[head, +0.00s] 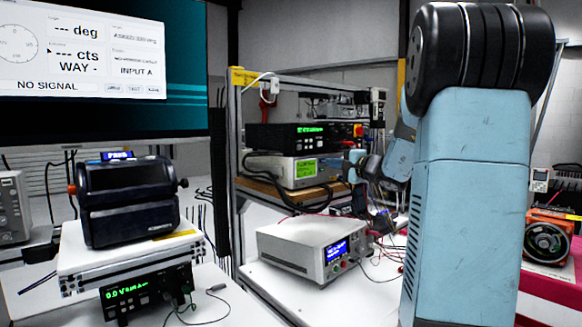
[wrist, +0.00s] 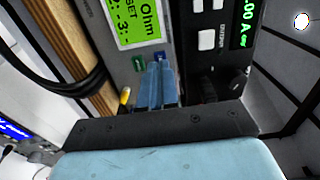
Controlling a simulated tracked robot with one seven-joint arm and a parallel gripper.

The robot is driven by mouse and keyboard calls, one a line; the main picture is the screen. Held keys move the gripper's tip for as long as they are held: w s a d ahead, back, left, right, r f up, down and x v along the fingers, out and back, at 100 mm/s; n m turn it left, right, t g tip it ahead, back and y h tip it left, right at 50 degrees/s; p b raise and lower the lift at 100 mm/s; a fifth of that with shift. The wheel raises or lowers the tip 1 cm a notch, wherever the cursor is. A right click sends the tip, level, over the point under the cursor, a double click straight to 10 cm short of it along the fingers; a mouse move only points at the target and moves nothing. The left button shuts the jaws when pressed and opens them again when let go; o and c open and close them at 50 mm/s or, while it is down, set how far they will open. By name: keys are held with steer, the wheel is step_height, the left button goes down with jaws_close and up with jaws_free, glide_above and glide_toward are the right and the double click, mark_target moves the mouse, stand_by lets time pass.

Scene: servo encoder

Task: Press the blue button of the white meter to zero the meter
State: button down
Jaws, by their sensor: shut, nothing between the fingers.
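The white meter (head: 280,172) stands on the wooden shelf of the rack in the head view, with a lit green display at its right end. A green button (wrist: 138,62) and a blue button (wrist: 157,57) sit beside the display. My gripper (wrist: 158,68) is shut and empty, with its fingertips right at the blue button, partly covering it. I cannot tell whether they touch it. In the head view my gripper (head: 352,164) is at the meter's right end.
A black power supply (head: 288,136) sits on top of the meter; its knobs and red-lit surroundings are near my gripper. A white supply (head: 312,247) with cables stands on the bench below. A wall screen (head: 100,62) reads NO SIGNAL. Black cables hang beside the shelf.

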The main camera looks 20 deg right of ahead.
steer(key=shift+s, duration=0.1)
steer(key=v, duration=0.7)
steer(key=shift+s, duration=0.2)
stand_by(0.5)
stand_by(0.5)
